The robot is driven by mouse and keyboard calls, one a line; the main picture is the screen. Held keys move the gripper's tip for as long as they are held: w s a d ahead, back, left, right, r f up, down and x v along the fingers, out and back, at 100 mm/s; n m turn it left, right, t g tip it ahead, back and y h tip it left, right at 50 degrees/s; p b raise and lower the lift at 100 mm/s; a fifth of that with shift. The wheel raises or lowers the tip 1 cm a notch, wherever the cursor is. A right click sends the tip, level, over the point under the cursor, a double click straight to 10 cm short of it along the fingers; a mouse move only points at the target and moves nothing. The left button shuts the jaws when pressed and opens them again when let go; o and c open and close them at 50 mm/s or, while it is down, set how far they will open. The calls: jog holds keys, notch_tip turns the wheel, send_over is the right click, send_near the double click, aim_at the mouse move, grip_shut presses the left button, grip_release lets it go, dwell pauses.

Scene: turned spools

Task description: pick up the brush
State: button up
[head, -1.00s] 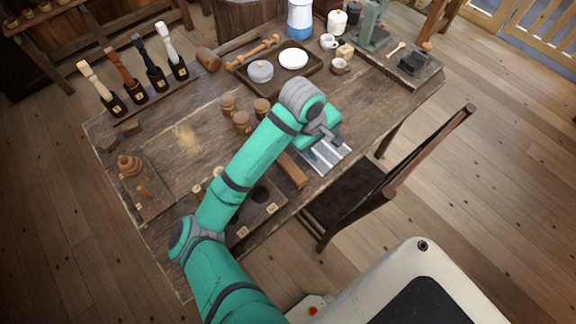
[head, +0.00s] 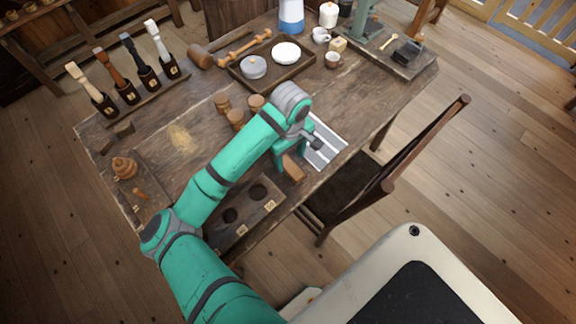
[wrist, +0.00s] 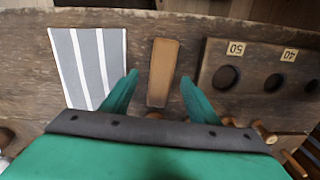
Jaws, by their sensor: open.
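The brush appears to be the flat brown wooden bar (wrist: 163,72) lying on the table in the wrist view; no bristles show. It lies between the striped mat and the board with holes. In the head view its near end (head: 292,169) shows beside my gripper, and the rest is hidden behind it. My gripper (wrist: 159,77) is open in the wrist view, with one green finger on each side of the bar's line. I cannot tell whether the fingers are low enough to straddle it. Nothing is held.
The grey-and-white striped mat (head: 325,143) lies right of the bar. The numbered board with holes (head: 245,213) lies to its left, at the near edge. Several wooden spools (head: 236,119) stand behind my arm. A chair (head: 345,190) stands close to the near edge.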

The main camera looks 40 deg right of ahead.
aim_at(288, 164)
jog(key=shift+w+a+f, duration=0.1)
jog(key=shift+f, duration=1.1)
jog(key=shift+w+f, duration=0.1)
jog(key=shift+f, duration=1.05)
jog(key=c, duration=1.2)
jog(key=shift+r, duration=0.15)
jog(key=shift+r, duration=0.6)
jog(key=w+a+r, duration=0.2)
jog(key=a+r, duration=0.3)
jog(key=a, duration=0.1)
jog(key=w+a+r, duration=0.2)
jog(key=a+r, duration=0.4)
jog(key=a, duration=0.1)
jog(key=shift+w+a+r, duration=0.2)
jog(key=shift+w+r, duration=0.05)
jog(key=shift+r, duration=0.05)
